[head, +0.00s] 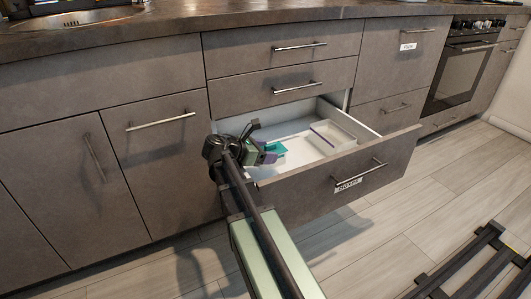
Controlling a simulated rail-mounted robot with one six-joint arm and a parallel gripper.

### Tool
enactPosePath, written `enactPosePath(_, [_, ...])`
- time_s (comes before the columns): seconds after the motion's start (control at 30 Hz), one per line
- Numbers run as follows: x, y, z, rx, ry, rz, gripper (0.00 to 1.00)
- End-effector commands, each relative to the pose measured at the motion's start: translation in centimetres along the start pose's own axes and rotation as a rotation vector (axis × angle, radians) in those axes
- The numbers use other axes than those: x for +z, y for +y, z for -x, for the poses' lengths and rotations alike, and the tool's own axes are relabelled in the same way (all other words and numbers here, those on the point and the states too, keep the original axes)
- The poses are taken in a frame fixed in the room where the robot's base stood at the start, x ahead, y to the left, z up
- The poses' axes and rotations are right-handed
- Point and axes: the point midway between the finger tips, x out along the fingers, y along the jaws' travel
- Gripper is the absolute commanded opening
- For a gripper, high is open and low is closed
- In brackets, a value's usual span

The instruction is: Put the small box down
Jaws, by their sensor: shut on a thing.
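My gripper (262,153) is over the left part of the open drawer (365,158), near its left wall. It appears shut on a small teal box (276,149). The box is small in the picture and partly hidden by the gripper. I cannot tell whether it touches the drawer floor. A larger pale, open-topped container with a purplish rim (332,138) stands in the right part of the drawer, apart from my gripper.
The open drawer's front carries a label and a bar handle (373,170). Closed drawers (285,87) sit directly above the opening. The white drawer floor is bare between the teal box and the pale container. An oven (462,75) stands at the right.

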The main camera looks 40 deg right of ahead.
Motion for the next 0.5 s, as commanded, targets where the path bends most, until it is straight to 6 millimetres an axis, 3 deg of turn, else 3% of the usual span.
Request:
enactPosePath(0.17, [-0.3,0.0,-0.13,0.0,0.0,0.0,0.41])
enactPosePath(0.2, [-0.3,0.0,-0.12,0.0,0.0,0.0,0.68])
enactPosePath(0.3, [-0.31,0.0,-0.12,0.0,0.0,0.0,0.84])
enactPosePath(0.37, [-0.31,0.0,-0.12,0.0,0.001,0.0,0.91])
enactPosePath(0.5, [-0.31,0.01,-0.12,0.0,0.001,0.0,0.91])
